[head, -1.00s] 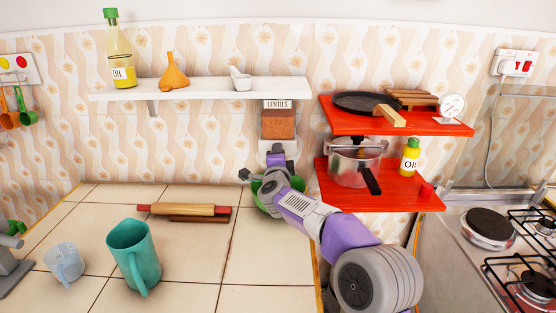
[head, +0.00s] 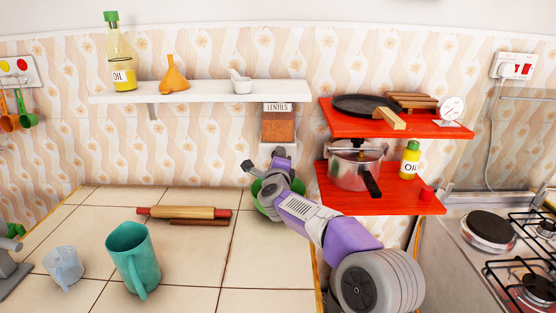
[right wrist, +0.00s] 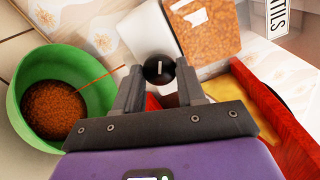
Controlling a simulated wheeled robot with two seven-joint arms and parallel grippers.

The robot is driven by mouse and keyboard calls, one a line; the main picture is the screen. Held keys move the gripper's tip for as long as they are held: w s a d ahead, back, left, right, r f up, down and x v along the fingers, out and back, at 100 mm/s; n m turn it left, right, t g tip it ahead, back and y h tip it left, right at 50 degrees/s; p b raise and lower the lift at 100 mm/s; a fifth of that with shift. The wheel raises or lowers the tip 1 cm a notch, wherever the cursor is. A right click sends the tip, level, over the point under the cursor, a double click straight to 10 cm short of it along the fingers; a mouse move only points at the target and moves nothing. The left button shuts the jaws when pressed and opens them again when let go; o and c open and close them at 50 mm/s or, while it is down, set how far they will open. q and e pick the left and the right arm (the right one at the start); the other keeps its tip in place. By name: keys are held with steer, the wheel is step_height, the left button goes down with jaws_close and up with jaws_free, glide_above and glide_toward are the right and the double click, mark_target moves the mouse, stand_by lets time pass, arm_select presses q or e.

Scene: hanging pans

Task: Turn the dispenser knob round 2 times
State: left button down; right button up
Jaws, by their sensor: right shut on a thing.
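The lentil dispenser (head: 278,125) hangs on the wall under the white shelf, with a "LENTILS" label above a clear front full of orange lentils. It also shows in the right wrist view (right wrist: 207,25). Its round black knob (right wrist: 158,70) with a white mark sits between the fingertips of my right gripper (right wrist: 158,84), which is shut on it. In the head view my right gripper (head: 265,163) hides the knob. A green bowl (right wrist: 20,95) below holds lentils (right wrist: 55,110), and a thin orange streak runs down toward it. My left gripper is not in view.
Red shelves (head: 330,190) with a pot (head: 352,170) and an oil bottle (head: 410,160) stand close to the right of my arm.

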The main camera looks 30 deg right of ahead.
steer(key=o, duration=1.1)
steer(key=shift+c, duration=0.2)
steer(key=v, duration=0.7)
steer(key=shift+s, duration=0.3)
steer(key=shift+a, duration=0.15)
